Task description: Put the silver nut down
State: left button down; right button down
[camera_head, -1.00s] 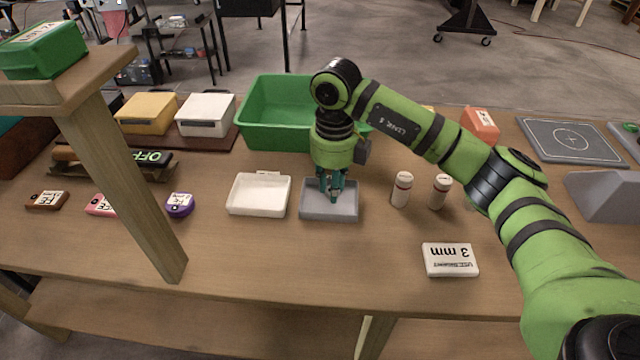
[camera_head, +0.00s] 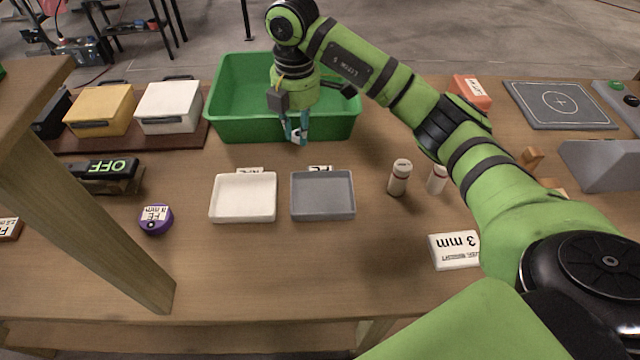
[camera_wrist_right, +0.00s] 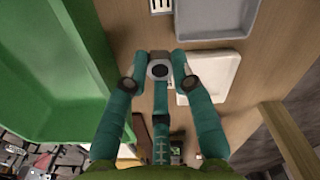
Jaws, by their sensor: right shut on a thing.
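My right gripper (camera_head: 296,136) hangs fingers-down at the front wall of the green bin (camera_head: 235,131), behind the trays. In the right wrist view the three teal fingers (camera_wrist_right: 160,74) are closed in around a small pale, ring-like thing with a dark centre, the silver nut (camera_wrist_right: 159,69). My left gripper is not in view.
Two small bottles (camera_head: 399,179) stand right of the grey tray. A white "3 mm" box (camera_head: 455,251) lies nearer the front. A purple labelled thing (camera_head: 155,220) lies left of the trays. A wooden post (camera_head: 95,210) crosses the left. Bare table lies in front of the trays.

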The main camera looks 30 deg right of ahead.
jog(key=p, duration=0.3)
send_over(322, 197)
notch_tip(322, 197, down, 5)
jog(key=shift+f, duration=0.1)
notch_tip(322, 197, down, 4)
jog(key=shift+p, duration=0.5)
jog(key=shift+f, duration=0.1)
jog(key=c, duration=1.4)
grip_release()
jog(key=shift+f, duration=0.1)
jog(key=shift+c, duration=0.2)
jog(key=o, duration=0.4)
